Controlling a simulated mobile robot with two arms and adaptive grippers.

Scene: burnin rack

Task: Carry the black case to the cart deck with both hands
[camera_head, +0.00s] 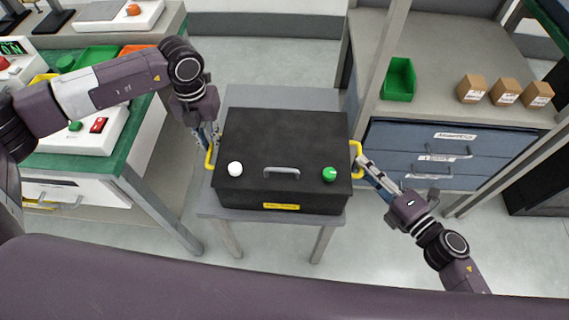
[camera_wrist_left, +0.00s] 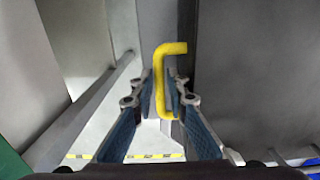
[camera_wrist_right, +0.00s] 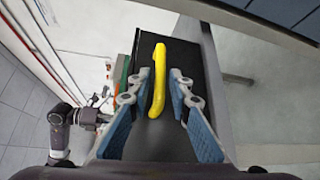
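The black case (camera_head: 285,150) sits level on a small grey table (camera_head: 330,218). Its lid has a grey handle, a white knob and a green knob. My left gripper (camera_head: 212,142) is at the yellow left handle (camera_head: 210,155); in the left wrist view the handle (camera_wrist_left: 160,85) stands between its fingers, with narrow gaps. My right gripper (camera_head: 368,168) is at the yellow right handle (camera_head: 357,158); in the right wrist view the handle (camera_wrist_right: 158,85) stands between its spread fingers, with gaps beside it. Both look open. I cannot tell which surface is the cart deck.
A green-topped bench (camera_head: 140,135) with white devices stands to the left. A blue-grey drawer cabinet (camera_head: 430,165) stands to the right, with a green bin (camera_head: 398,80) and small cardboard boxes (camera_head: 505,92) on its top. Floor shows in front of the table.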

